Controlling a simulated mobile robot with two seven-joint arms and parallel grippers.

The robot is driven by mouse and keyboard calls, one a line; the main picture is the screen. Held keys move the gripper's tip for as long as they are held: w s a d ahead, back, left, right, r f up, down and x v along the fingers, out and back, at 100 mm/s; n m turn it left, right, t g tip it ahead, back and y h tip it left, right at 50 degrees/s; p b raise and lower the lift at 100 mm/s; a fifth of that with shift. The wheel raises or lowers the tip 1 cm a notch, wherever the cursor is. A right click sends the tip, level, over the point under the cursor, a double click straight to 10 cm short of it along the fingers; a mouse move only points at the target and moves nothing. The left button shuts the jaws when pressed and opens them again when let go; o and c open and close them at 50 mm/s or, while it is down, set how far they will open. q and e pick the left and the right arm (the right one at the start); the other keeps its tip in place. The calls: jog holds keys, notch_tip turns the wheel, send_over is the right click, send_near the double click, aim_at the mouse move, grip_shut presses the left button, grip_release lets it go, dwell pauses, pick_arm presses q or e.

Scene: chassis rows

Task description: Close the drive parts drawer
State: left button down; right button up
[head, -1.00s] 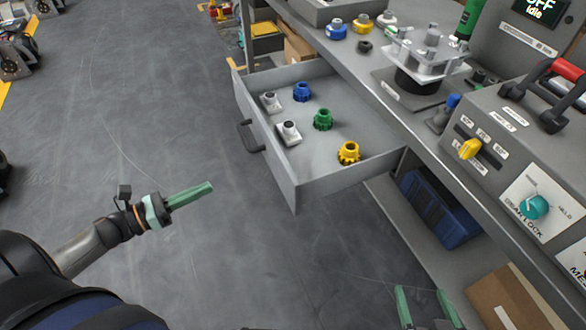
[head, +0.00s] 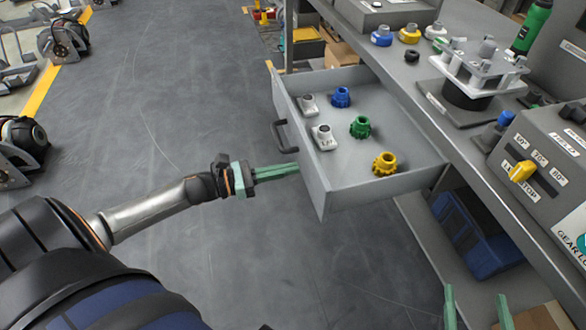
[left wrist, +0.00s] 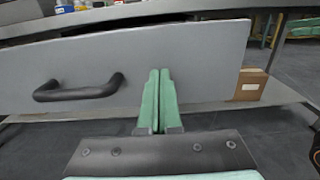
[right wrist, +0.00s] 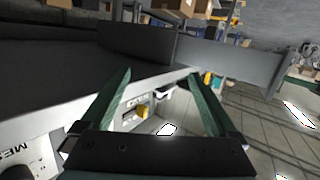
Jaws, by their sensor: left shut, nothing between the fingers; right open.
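The drive parts drawer (head: 316,186) is pulled out from under the bench. It holds blue, green and yellow gears and two pale blocks with dark tops. Its dark handle (head: 280,136) is on the front panel, which fills much of the left wrist view (left wrist: 215,62). My left gripper (head: 298,168) is shut and empty, its tips at or very near the front panel, to the right of the handle (left wrist: 80,90) in the left wrist view; contact is unclear. My right gripper (head: 477,300) is open and empty, low at the right beside the bench.
The bench top (head: 405,78) carries a gear fixture (head: 480,72), coloured parts and a control box with a yellow knob (head: 523,171). A blue bin (head: 470,235) sits on the shelf below.

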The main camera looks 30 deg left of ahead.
pick_arm(q)
jog(key=shift+x, duration=0.8)
pick_arm(e)
jog(key=shift+w+r, duration=0.1)
jog(key=shift+r, duration=0.5)
